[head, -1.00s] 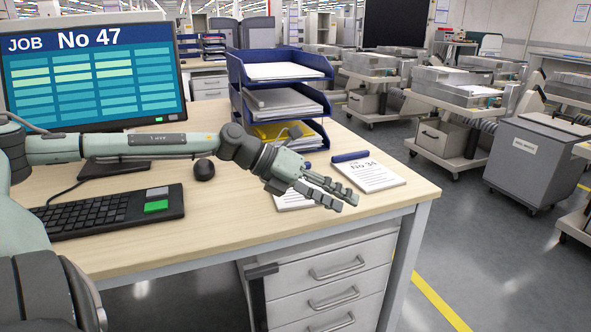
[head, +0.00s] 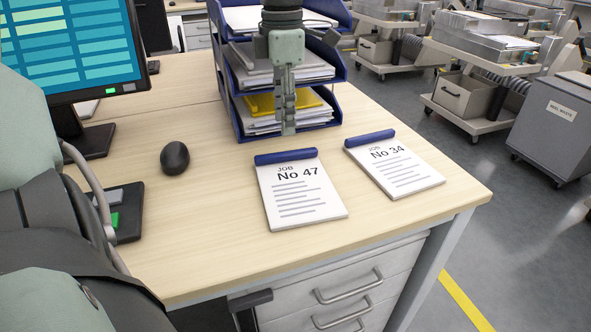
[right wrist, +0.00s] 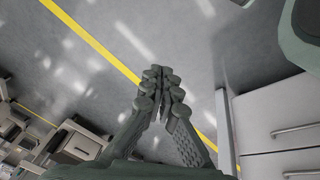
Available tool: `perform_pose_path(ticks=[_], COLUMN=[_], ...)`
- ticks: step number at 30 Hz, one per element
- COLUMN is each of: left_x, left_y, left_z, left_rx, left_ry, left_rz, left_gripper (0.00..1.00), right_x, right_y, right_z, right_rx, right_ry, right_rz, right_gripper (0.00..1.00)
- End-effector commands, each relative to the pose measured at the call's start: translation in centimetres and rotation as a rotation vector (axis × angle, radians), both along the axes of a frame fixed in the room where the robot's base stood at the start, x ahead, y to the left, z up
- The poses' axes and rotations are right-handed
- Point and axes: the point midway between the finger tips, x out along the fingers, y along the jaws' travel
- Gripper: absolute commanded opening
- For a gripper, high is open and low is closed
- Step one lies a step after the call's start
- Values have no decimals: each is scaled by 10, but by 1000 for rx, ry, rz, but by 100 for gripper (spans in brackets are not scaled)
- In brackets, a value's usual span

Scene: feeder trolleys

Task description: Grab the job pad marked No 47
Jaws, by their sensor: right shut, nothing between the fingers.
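The job pad marked No 47 (head: 300,198) lies flat on the desk in the head view, with a blue binding along its back edge. A similar pad marked No 34 (head: 396,168) lies to its right, slightly apart. My left gripper (head: 288,130) hangs pointing down above the desk, just behind the No 47 pad and in front of the letter trays. Its fingers show nearly edge-on, so their opening is unclear; I see no pad in them. My right gripper (right wrist: 160,82) shows in the right wrist view, fingertips together and empty, above the floor.
A blue letter tray stack (head: 232,90) with papers stands behind the pads. A mouse (head: 175,158) and monitor (head: 75,50) are to the left. Drawers (head: 345,285) sit under the desk; they also show in the right wrist view (right wrist: 285,125). Grey floor lies beyond the right edge.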

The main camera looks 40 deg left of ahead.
Motion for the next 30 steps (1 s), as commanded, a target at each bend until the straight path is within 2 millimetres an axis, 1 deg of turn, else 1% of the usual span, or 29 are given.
perform_pose_path(ticks=[8, 10, 15, 19, 25, 30], left_x=[0, 0, 2, 2, 2, 2], left_y=[0, 0, -1, -1, -1, -1], left_z=[-32, -42, -67, -74, -75, -74], left_rx=[2, 1, 1, 0, 1, 1], left_ry=[6, 8, 4, 2, 1, 1], left_rz=[-1, -1, 0, 1, 1, 1], left_gripper=[40, 40, 40, 40, 40, 19], right_x=[1, 2, 5, 7, 9, 8], right_y=[-3, -4, -6, -6, -4, -2], right_z=[3, 3, -6, -8, -7, -6], right_rx=[-8, -10, -11, -10, -5, -2], right_ry=[-1, -7, -1, -2, -10, -9], right_rz=[2, 6, 5, 6, 5, 4], right_gripper=[0, 0, 0, 0, 0, 0])
